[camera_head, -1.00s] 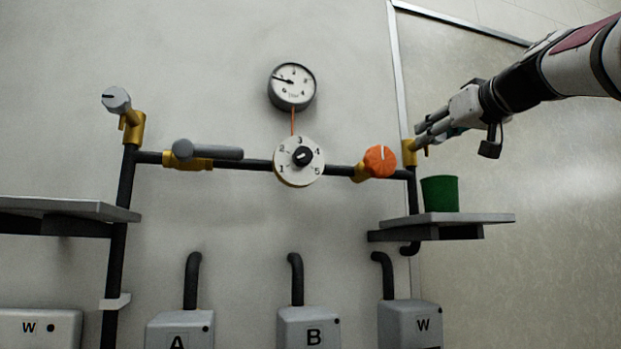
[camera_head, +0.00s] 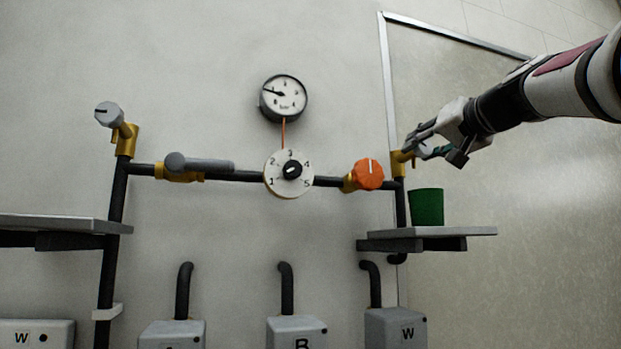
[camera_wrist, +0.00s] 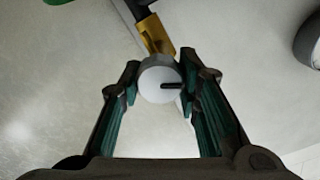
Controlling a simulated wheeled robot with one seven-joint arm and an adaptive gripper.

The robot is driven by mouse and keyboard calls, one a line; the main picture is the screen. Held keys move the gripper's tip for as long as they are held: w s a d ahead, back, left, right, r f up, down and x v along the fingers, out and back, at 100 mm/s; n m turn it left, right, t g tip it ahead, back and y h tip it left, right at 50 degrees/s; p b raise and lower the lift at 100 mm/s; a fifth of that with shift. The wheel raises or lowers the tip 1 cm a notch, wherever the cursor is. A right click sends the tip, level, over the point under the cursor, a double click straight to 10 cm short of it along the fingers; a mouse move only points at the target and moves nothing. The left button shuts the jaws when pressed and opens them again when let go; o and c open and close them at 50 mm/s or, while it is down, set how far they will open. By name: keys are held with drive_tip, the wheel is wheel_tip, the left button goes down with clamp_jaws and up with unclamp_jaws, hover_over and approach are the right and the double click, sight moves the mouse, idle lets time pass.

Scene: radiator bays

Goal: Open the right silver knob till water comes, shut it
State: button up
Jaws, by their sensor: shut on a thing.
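The right silver knob (camera_wrist: 158,90) is a round, pale grey cap with a dark line, which points right in the wrist view. It sits on a brass valve (camera_wrist: 157,36), which also shows in the head view (camera_head: 399,163) at the top of the right dark pipe. My gripper (camera_wrist: 161,82) has one finger on each side of the knob and is shut on it. In the head view my gripper (camera_head: 415,148) reaches the valve from the right and hides the knob. A green cup (camera_head: 427,207) stands on the right shelf (camera_head: 470,232) below the valve. I see no water.
Left of my gripper are an orange knob (camera_head: 369,174), a white numbered dial (camera_head: 289,173), a grey lever (camera_head: 203,164) and another silver knob (camera_head: 108,114). A pressure gauge (camera_head: 284,98) hangs above. Free room lies right of the cup.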

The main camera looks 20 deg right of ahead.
drive_tip(key=m+p, duration=0.1)
drive_tip(key=m, duration=0.3)
drive_tip(key=shift+d+f+m+p, duration=0.1)
drive_tip(key=shift+m+p, duration=0.7)
drive_tip(key=shift+m, duration=1)
drive_tip(key=o, duration=1.1)
drive_tip(key=s, duration=1.2)
drive_tip(key=shift+d, duration=0.2)
